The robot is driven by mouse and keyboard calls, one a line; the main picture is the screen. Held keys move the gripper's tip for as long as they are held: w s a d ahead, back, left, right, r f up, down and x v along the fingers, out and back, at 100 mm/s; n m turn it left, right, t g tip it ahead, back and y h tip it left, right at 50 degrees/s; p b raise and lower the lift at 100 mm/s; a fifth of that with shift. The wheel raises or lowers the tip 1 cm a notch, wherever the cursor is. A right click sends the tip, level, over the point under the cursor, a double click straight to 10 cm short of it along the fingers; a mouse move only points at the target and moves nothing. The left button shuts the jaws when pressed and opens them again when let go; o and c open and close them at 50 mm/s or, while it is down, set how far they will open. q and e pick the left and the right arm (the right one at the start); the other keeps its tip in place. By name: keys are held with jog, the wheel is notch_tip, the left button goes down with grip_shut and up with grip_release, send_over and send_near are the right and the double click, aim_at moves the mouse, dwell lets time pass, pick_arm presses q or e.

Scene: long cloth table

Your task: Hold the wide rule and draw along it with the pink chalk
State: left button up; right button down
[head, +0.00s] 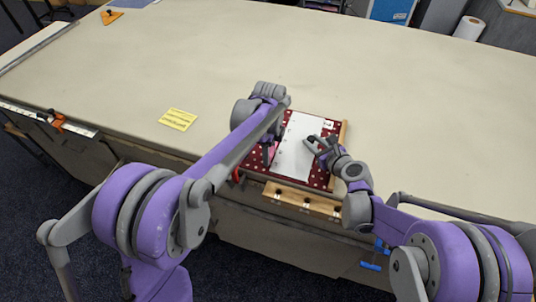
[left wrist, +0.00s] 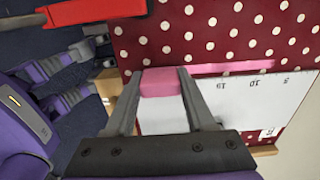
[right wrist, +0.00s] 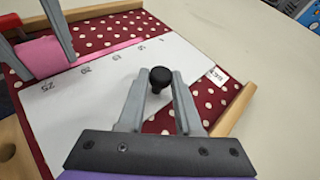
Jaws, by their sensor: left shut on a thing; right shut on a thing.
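The wide white rule (head: 295,150) lies on a dark red cloth with white dots (right wrist: 100,35). Its black knob (right wrist: 160,77) is between the fingers of my right gripper (right wrist: 157,80), which is shut on it; the gripper also shows in the head view (head: 316,145). My left gripper (left wrist: 160,78) is shut on the thick pink chalk (left wrist: 160,83), at the rule's long edge near the 25 end. A pink strip (left wrist: 250,67) runs beside the rule's edge on the cloth, from the chalk toward the low-number end. The chalk also shows in the right wrist view (right wrist: 40,57).
Wooden strips edge the cloth (right wrist: 236,108). A wooden rack (head: 302,200) stands at the table's front edge. A yellow note (head: 178,119) lies to the left. A long metal straightedge (head: 35,46) is far left. The table's middle and right are bare.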

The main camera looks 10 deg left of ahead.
pick_arm(q)
jog(key=shift+w, duration=0.15)
jog(key=shift+w+d+f, duration=0.1)
jog(key=shift+w, duration=0.8)
jog(key=shift+w, duration=0.15)
jog(key=shift+w+d, duration=0.1)
jog(key=shift+w, duration=0.75)
jog(key=shift+w, duration=0.1)
jog(key=shift+w+d, duration=0.15)
jog(key=shift+w, duration=0.85)
jog(key=shift+w+d, duration=0.1)
jog(key=shift+w, duration=0.9)
jog(key=shift+w+d, duration=0.1)
jog(key=shift+w, duration=0.9)
jog(key=shift+s, duration=0.15)
